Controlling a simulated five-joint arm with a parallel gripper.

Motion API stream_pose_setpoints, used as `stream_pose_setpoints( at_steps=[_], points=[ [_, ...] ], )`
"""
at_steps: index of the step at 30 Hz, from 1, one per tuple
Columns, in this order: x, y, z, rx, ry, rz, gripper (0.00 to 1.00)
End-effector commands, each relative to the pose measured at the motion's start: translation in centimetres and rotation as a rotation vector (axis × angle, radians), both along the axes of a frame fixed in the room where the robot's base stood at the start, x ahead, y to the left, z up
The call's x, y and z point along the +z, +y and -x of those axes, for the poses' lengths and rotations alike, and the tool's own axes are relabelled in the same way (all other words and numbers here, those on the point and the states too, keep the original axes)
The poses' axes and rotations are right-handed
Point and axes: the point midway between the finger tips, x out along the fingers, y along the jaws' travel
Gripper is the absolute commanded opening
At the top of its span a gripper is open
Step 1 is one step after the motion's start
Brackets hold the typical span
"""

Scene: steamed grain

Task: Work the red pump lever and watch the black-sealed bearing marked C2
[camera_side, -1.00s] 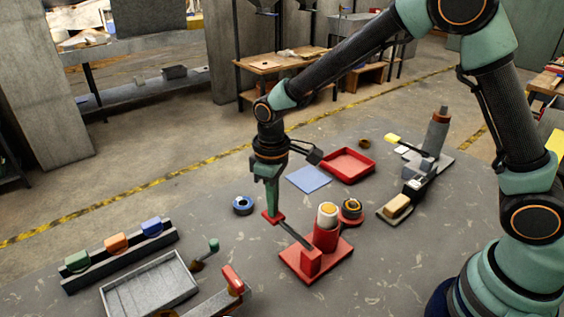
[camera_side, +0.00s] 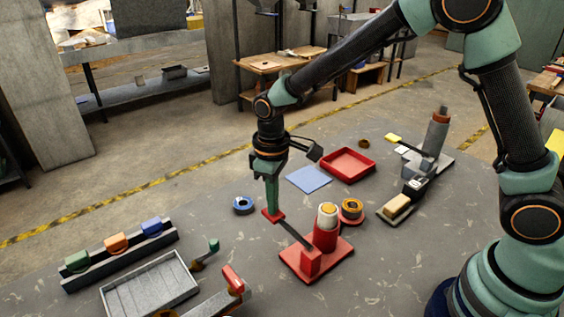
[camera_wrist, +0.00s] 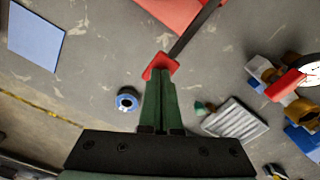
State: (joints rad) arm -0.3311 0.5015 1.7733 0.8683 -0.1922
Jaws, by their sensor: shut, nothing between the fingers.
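The red pump (camera_side: 326,236) stands on its red base plate (camera_side: 340,257) in the side view. Its dark lever (camera_side: 296,235) reaches left to a red end pad (camera_side: 273,216), and the pad also shows in the wrist view (camera_wrist: 160,66). My gripper (camera_side: 272,207) points down with its green fingers shut and empty, tips at the red pad. In the wrist view the fingertips (camera_wrist: 160,75) overlap the pad; I cannot tell if they press on it. A blue ring (camera_side: 243,205) with a dark middle and a red-and-orange ring (camera_side: 351,211) lie nearby. I cannot read a C2 mark on either.
A red tray (camera_side: 347,164) and a blue sheet (camera_side: 308,179) lie behind the pump. A grey tray (camera_side: 149,288) and a rack of coloured blocks (camera_side: 118,250) are at left. A grey device (camera_side: 416,186) stands at right. Bare table surrounds the blue ring.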

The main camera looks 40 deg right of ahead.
Motion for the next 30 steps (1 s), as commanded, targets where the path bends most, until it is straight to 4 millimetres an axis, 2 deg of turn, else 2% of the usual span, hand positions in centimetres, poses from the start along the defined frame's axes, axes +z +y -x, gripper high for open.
stream_pose_setpoints(
  at_steps=[14,30],
  points=[
    [4.1,0.0,0.0,0.0,-0.003,-0.001,0.0],
    [4.4,0.0,0.0,0.0,-0.001,0.0,0.0]
  ],
)
